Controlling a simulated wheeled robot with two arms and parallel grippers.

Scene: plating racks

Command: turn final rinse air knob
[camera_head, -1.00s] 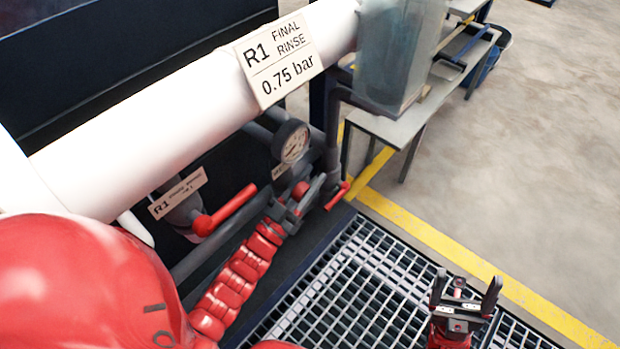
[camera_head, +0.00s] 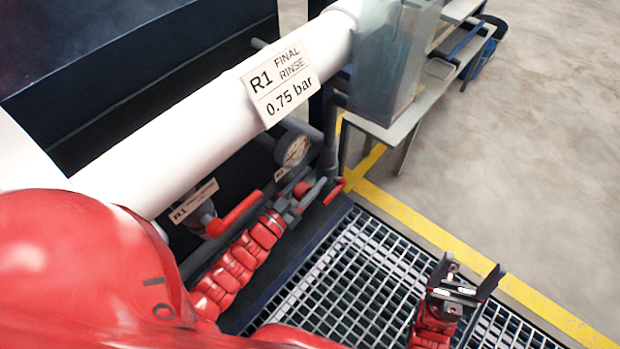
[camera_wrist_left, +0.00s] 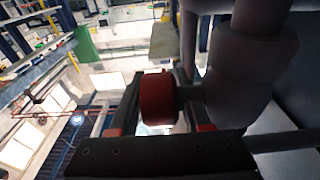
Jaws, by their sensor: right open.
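The red final rinse air knob (camera_head: 301,189) sits low on the pipework, below a round pressure gauge (camera_head: 293,150). My left gripper (camera_head: 301,200) is at the knob, with a finger on either side of it. The left wrist view shows the red knob (camera_wrist_left: 158,98) between the fingers of my left gripper (camera_wrist_left: 160,120). I cannot tell whether the fingers press on the knob. My right gripper (camera_head: 468,275) is open and empty above the floor grating, well to the right of the knob.
A white pipe with an R1 final rinse 0.75 bar sign (camera_head: 281,82) crosses above. A red lever handle (camera_head: 236,213) is left of the knob, and a smaller red handle (camera_head: 334,191) is right of it. A grey bench (camera_head: 395,131) stands behind. The grating (camera_head: 350,270) is clear.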

